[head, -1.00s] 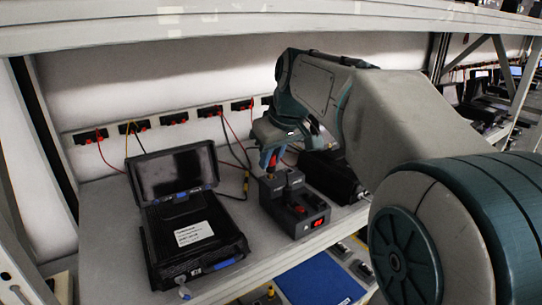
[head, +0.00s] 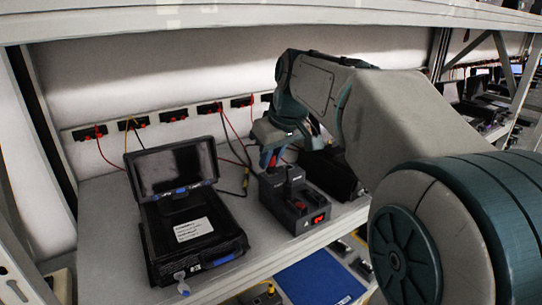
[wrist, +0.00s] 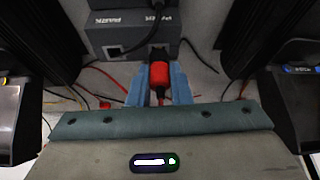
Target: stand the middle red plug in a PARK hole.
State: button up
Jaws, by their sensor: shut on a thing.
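A red plug (wrist: 158,74) is between the two blue fingers of my gripper (wrist: 159,84) in the wrist view; my gripper is shut on it. Its dark front end meets or overlaps the right PARK hole of the dark grey block (wrist: 97,42); I cannot tell how deep it is. The left PARK hole (wrist: 113,50) looks empty. In the head view my gripper (head: 268,160) is over the back raised part of the block (head: 290,220), largely hiding the plug. Other red parts (head: 299,207) show on the block's front top.
An open black case-like device (head: 190,232) with a raised lid stands left on the shelf. Red, yellow and black cables run from wall sockets (head: 172,114) behind the block. A black box (head: 330,175) is right behind the block. The shelf's front edge is close.

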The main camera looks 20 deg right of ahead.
jog(key=shift+f, duration=0.25)
jog(key=o, duration=1.3)
jog(key=shift+r, duration=0.1)
